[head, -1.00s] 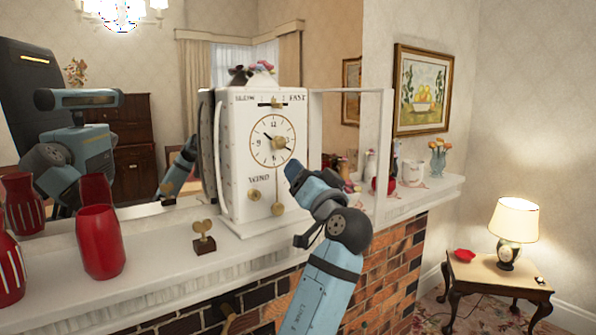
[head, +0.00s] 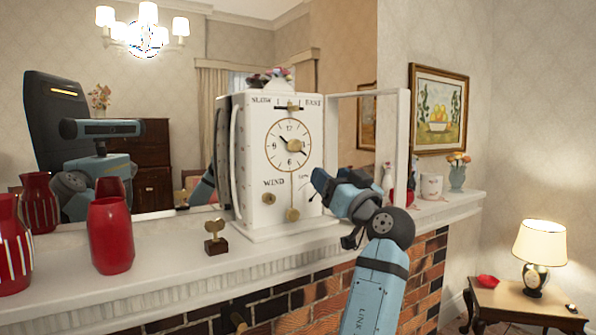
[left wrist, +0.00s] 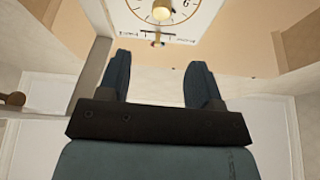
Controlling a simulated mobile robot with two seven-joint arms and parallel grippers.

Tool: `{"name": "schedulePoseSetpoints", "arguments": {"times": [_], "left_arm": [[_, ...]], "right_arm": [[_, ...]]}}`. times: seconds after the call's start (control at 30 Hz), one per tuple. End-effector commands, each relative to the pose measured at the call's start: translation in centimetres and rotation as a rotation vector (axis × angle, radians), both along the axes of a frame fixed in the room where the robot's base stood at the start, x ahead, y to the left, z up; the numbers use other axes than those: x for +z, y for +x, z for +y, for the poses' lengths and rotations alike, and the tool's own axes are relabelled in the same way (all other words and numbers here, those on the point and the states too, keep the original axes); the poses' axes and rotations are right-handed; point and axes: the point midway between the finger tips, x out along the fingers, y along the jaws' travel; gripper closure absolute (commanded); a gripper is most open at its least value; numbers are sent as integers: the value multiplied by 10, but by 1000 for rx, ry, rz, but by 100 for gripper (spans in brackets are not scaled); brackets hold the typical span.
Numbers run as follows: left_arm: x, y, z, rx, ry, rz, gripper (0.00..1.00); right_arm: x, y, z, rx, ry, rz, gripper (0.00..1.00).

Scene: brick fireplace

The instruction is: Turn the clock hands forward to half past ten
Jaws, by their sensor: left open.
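The white clock (head: 250,165) stands on the mantel, its round dial (head: 290,160) facing out. One hand points up-left, near ten, and another down-right, near four; they meet at a brass centre knob (head: 294,145). The clock's glazed front door (head: 404,130) is swung open to the right. My left gripper (head: 319,182) is open and empty, below and right of the dial, apart from the hands. In the left wrist view the spread fingers (left wrist: 157,82) have nothing between them, and part of the dial (left wrist: 185,18) shows upside down above them. My right gripper is out of view.
A brass winding key (head: 215,240) stands on the mantel (head: 165,270) left of the clock. Red vases (head: 110,238) stand further left. A white mug (head: 431,187) and flower vase (head: 457,172) stand to the right. A mirror behind the mantel reflects me.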

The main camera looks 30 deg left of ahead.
Motion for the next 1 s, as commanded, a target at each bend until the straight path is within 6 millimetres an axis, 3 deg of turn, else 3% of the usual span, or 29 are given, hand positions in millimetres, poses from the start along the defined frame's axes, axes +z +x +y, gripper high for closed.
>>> {"name": "schedulePoseSetpoints", "arguments": {"times": [0.17,0.7,1.0], "left_arm": [[7,5,7,-2,-9,-35,41],[47,43,96,-2,-9,-32,41],[54,52,115,-4,-10,-31,41]], "right_arm": [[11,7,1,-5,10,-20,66],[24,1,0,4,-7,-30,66],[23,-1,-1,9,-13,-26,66]]}}
